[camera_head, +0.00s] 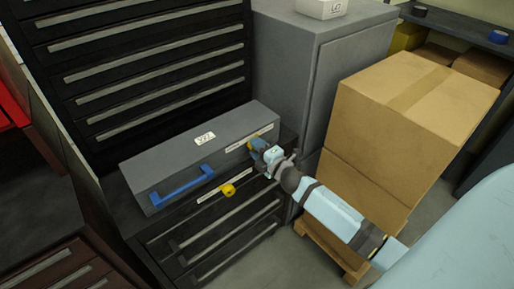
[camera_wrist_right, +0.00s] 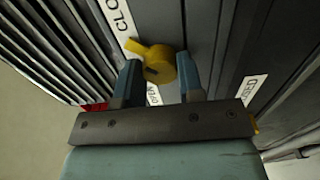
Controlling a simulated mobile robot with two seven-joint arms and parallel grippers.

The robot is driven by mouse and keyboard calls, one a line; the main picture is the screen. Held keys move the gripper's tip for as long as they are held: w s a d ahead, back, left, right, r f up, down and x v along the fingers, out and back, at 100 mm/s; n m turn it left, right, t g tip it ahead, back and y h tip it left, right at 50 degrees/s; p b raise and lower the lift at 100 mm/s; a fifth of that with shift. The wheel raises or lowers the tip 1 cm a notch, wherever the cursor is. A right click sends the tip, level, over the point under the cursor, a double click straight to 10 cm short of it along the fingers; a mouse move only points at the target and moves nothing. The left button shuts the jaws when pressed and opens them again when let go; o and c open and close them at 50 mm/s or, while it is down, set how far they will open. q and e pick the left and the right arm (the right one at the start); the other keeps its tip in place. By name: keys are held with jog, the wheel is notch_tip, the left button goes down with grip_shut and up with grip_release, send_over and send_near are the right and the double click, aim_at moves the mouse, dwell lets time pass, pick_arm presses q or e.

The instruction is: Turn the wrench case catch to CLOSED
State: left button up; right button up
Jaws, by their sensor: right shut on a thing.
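The grey wrench case (camera_head: 165,165) with a blue handle (camera_head: 182,186) lies on a dark drawer cabinet. My right gripper (camera_head: 258,149) is at the right end of the case front. In the right wrist view my right gripper (camera_wrist_right: 159,76) is shut on a yellow catch (camera_wrist_right: 158,60), one finger on each side. The catch's pointer is toward the upper left, near the end of a label reading "CLO" (camera_wrist_right: 120,18). An "OPEN" label (camera_wrist_right: 153,95) is partly hidden below it. A second yellow catch (camera_head: 229,189) is at the front, left of the gripper. My left gripper is not in view.
The drawer cabinet (camera_head: 218,240) is under the case, with a tall black drawer unit (camera_head: 150,60) behind. A grey cabinet (camera_head: 290,70) stands behind right. Stacked cardboard boxes (camera_head: 410,110) on a wooden pallet (camera_head: 330,250) are close to my right arm.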

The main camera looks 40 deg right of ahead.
dwell(0.3)
jog(key=o, duration=0.9)
jog(key=s, duration=0.9)
jog(key=s+d, duration=0.1)
jog(key=s, duration=0.3)
jog(key=shift+s+b, duration=0.35)
jog(key=shift+s, duration=0.05)
